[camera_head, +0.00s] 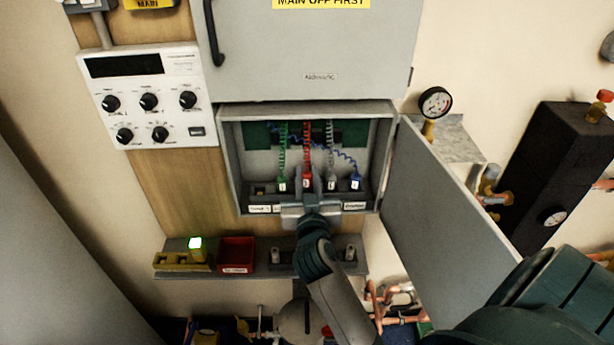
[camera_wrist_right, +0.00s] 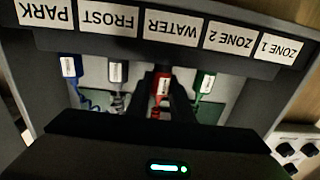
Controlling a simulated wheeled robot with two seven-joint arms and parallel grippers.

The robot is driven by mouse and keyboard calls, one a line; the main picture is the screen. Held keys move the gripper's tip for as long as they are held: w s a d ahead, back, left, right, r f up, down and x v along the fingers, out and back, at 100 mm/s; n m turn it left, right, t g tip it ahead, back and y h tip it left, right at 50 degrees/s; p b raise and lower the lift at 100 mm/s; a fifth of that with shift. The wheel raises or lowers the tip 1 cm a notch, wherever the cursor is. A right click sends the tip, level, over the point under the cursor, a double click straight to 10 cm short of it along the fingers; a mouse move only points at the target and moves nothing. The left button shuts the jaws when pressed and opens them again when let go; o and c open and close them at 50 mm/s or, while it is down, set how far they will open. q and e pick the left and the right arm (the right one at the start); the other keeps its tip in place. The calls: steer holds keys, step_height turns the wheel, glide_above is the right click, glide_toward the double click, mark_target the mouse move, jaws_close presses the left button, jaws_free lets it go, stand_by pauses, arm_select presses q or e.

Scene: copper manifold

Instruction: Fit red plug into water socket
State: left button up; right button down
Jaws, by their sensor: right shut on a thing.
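The red plug (camera_head: 307,182) hangs on a coiled red lead inside the open grey box. My right gripper (camera_head: 307,187) is shut on it; the wrist view shows the red plug (camera_wrist_right: 162,84) between the two dark fingers. The plug is lined up with the WATER label (camera_wrist_right: 172,28) on the strip. The water socket itself is hidden by the gripper and strip, so I cannot tell whether the plug is in it. My left gripper is not in view.
A green plug (camera_wrist_right: 204,82), a grey plug (camera_wrist_right: 118,73) and a blue plug (camera_wrist_right: 70,67) stand beside the red one. The box door (camera_head: 440,195) hangs open at right. A shelf with a red bin (camera_head: 236,254) lies below.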

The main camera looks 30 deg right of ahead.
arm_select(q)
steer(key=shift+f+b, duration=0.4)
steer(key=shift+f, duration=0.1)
arm_select(e)
steer(key=shift+f, duration=0.5)
steer(key=c, duration=1.5)
jaws_free()
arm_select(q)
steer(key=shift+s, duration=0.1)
